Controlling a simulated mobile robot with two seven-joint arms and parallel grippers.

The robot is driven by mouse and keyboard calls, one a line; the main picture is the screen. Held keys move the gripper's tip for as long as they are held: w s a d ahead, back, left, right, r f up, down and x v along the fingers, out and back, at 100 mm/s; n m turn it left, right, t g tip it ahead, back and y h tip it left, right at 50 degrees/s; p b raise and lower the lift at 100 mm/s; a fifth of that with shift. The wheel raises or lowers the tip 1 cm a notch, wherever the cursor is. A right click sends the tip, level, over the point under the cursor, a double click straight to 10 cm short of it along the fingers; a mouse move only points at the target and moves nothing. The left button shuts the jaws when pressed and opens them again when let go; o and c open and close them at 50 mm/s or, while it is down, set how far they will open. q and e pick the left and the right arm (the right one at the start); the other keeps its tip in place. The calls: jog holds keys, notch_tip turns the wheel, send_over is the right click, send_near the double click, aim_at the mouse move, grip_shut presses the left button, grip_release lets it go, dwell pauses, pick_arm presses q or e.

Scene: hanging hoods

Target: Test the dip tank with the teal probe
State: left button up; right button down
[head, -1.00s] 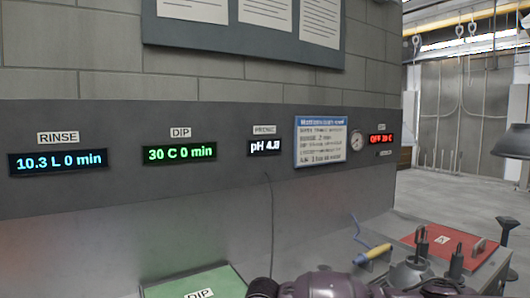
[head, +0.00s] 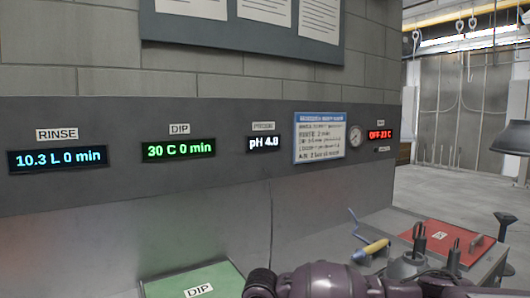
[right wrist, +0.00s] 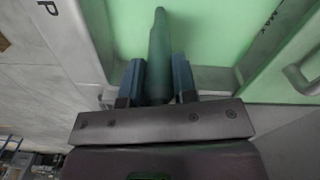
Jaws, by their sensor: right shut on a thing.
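My right gripper (right wrist: 158,80) is shut on the teal probe (right wrist: 159,45), which sticks out beyond the fingertips. In the right wrist view, the probe lies across the green of the dip tank (right wrist: 215,25), which has a MAX mark at the right. I cannot tell whether its tip touches the liquid. In the head view, a green panel labelled DIP (head: 165,285) shows at the bottom edge, and the DIP display (head: 179,148) reads 30 C 0 min. The probe display (head: 264,143) reads pH 4.0. The right gripper is out of the head view, and my left gripper is in neither current view.
A rinse display (head: 58,158) is on the grey back panel, with a notice card (head: 319,137) and a gauge (head: 355,136) to the right. A yellow-handled tool (head: 370,250), grey fittings and a red panel (head: 465,238) lie on the bench at the right.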

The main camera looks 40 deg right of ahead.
jog(key=shift+r, duration=0.95)
jog(key=shift+r+p, duration=0.55)
jog(key=shift+r, duration=0.45)
jog(key=shift+r+p, duration=1.45)
jog(key=shift+r, duration=1.55)
notch_tip(320, 180, up, 4)
jog(key=shift+p, duration=0.9)
